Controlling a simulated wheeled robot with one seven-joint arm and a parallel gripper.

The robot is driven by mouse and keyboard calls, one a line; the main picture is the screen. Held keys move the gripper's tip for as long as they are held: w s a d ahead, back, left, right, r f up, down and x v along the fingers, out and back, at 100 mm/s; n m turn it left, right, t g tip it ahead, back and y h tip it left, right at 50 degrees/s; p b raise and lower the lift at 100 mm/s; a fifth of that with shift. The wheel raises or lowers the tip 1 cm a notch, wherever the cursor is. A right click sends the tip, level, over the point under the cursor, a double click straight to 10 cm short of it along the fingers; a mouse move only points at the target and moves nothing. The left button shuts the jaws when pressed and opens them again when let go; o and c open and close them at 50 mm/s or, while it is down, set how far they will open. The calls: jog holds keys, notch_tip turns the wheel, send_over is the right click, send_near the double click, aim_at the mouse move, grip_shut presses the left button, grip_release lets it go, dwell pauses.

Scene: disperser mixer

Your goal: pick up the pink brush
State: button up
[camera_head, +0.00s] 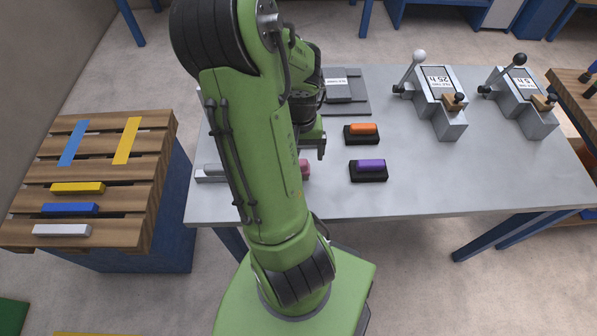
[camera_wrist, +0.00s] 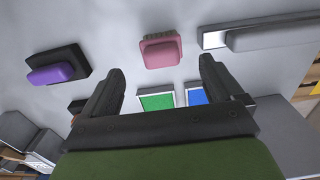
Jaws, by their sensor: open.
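The pink brush (camera_wrist: 161,50) lies on the grey table in the wrist view, bristle edge towards the top of the picture. In the head view only a small pink part of the brush (camera_head: 304,167) shows beside my arm, which hides the rest. My gripper (camera_wrist: 162,72) is open and empty, its two fingers apart with the brush beyond the gap between their tips. In the head view the gripper (camera_head: 313,150) is partly hidden behind my arm, above the table near the brush.
A purple brush (camera_head: 370,165) and an orange brush (camera_head: 362,129) sit on black bases on the table (camera_head: 440,190). A long grey block (camera_head: 209,172) lies left of my arm. Two lever devices (camera_head: 437,100) (camera_head: 521,100) stand at the right. Green (camera_wrist: 156,101) and blue (camera_wrist: 197,96) panels show between my fingers.

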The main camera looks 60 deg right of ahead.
notch_tip(320, 180, down, 7)
jog(key=shift+a+f+b, duration=0.1)
jog(key=shift+f+b, duration=0.05)
jog(key=shift+b, duration=0.95)
jog(key=c, duration=1.1)
notch_tip(320, 180, up, 10)
jog(key=p, duration=0.3)
jog(key=shift+p, duration=0.3)
